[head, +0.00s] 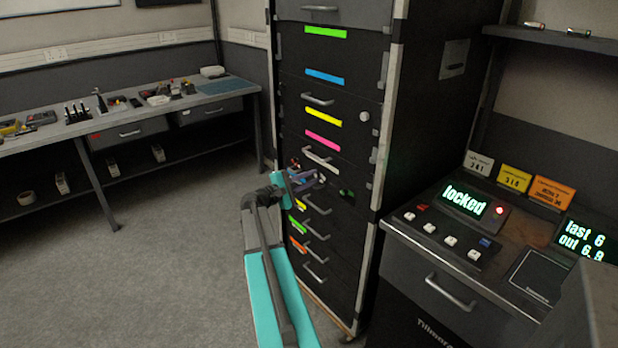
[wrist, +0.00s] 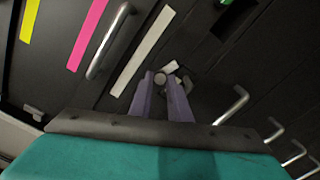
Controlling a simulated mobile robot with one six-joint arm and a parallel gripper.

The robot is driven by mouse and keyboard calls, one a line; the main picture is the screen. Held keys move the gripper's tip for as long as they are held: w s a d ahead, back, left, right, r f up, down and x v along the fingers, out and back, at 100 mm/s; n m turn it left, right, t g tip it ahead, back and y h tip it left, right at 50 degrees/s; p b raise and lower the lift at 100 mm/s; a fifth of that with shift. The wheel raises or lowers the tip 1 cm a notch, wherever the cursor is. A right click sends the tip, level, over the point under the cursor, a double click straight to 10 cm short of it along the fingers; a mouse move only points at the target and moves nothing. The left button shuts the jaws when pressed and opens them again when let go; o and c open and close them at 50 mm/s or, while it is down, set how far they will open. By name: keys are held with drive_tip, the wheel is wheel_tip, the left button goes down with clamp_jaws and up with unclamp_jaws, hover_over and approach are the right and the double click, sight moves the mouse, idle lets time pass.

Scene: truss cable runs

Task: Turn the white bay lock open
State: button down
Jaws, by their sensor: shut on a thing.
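The white strip (wrist: 143,50) marks a bay on the dark cabinet front in the wrist view. The white bay lock (wrist: 172,67) is a small pale knob beside that strip, between my fingertips and partly hidden by them. My gripper (wrist: 167,82) has its two purple fingers shut on the lock. In the head view my gripper (head: 312,180) is at the cabinet front, below the pink strip (head: 322,141), and hides most of the white bay. The lock's exact angle is hard to tell.
The tall cabinet has several handled drawers with coloured strips; a bare handle (wrist: 108,40) runs close to my fingers. A console display (head: 465,200) reads "locked" beside a red lamp (head: 499,211). A workbench (head: 125,118) stands left, with open floor before it.

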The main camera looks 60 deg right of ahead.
drive_tip(key=shift+w+d+r+n+p, duration=0.1)
drive_tip(key=shift+n+p, duration=0.25)
drive_tip(key=shift+n, duration=0.5)
drive_tip(key=shift+r+n+p, duration=0.1)
drive_tip(key=shift+n+p, duration=0.2)
drive_tip(key=shift+n, duration=0.55)
drive_tip(key=c, duration=1.7)
unclamp_jaws()
drive_tip(key=shift+f, duration=0.1)
drive_tip(key=shift+o, duration=0.2)
drive_tip(key=shift+f, duration=0.1)
drive_tip(key=shift+w+a, duration=0.1)
drive_tip(key=shift+a, duration=0.55)
drive_tip(key=b+v, duration=0.2)
drive_tip(key=v, duration=1)
drive_tip(key=shift+w+a, duration=0.2)
drive_tip(key=shift+a, duration=0.05)
